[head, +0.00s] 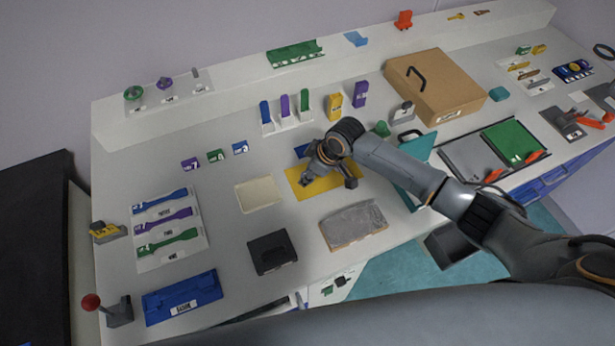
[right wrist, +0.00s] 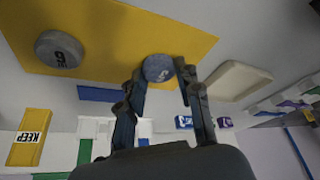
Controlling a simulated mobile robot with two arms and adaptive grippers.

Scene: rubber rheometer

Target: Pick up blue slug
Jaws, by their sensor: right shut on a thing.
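The blue slug (right wrist: 158,68), a short blue-grey disc with a marking on its face, is between the fingertips of my right gripper (right wrist: 160,80) in the right wrist view. The fingers are shut on it at the edge of the yellow mat (right wrist: 110,35). I cannot tell whether it still touches the mat. In the head view my right gripper (head: 328,178) is over the yellow mat (head: 318,190) and hides the slug. My left gripper is not in view.
A grey slug marked 9 (right wrist: 58,50) lies on the yellow mat. A cream tray (head: 260,194) is left of the mat, and a grey slab (head: 353,225) is in front. Upright coloured tags (head: 284,106) and a cardboard box (head: 440,88) stand behind.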

